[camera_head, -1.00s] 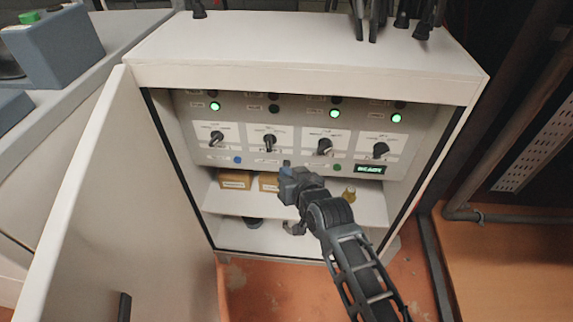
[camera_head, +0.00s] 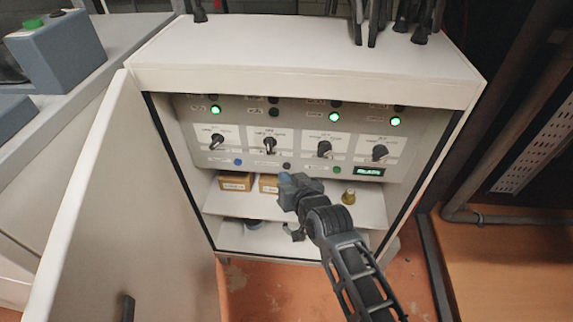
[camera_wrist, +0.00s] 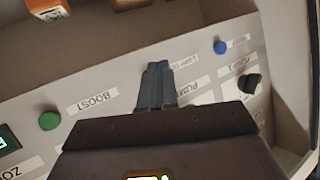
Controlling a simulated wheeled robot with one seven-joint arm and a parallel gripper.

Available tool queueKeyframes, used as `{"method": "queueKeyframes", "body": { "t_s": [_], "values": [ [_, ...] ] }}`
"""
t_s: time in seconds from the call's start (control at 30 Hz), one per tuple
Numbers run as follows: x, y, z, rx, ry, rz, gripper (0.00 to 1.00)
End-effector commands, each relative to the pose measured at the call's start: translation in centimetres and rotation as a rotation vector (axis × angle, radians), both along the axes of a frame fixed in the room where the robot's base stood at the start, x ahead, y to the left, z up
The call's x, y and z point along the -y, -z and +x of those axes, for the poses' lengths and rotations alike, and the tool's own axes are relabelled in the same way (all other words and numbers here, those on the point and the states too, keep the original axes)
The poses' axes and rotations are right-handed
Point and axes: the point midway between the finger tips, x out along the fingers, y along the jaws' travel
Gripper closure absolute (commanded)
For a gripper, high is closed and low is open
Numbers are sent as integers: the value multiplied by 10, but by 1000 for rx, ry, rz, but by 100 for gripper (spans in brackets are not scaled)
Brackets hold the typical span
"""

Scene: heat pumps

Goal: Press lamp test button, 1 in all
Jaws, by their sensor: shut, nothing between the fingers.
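The lamp test button (camera_head: 287,166) is a small dark button in the lower row of the panel, right of its white label in the head view. In the wrist view its label (camera_wrist: 187,60) reads roughly "LAMP TEST", and my fingers hide the button itself. My gripper (camera_head: 285,177) is shut and empty, its tip just below the button in the head picture. In the wrist view the closed fingertips (camera_wrist: 157,68) point at the panel beside the label. Whether they touch the panel cannot be told.
A blue button (camera_head: 238,162) and a green BOOST button (camera_head: 336,170) flank it. Rotary switches (camera_head: 324,149) sit above, near green lamps (camera_head: 335,117). A display (camera_head: 369,171) is at right. The open door (camera_head: 90,200) bounds the left; a shelf (camera_head: 350,208) holds boxes (camera_head: 236,181).

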Motion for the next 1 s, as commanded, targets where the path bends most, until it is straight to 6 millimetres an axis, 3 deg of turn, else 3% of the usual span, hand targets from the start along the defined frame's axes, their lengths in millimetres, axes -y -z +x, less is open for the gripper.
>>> {"method": "queueKeyframes", "body": {
  "t_s": [0.37,0.8,1.0],
  "values": [
    [0,-1,-4,-1,0,0,100],
    [-1,-1,-43,-3,0,0,100],
    [-1,0,-51,-1,1,-1,100]
  ]
}}
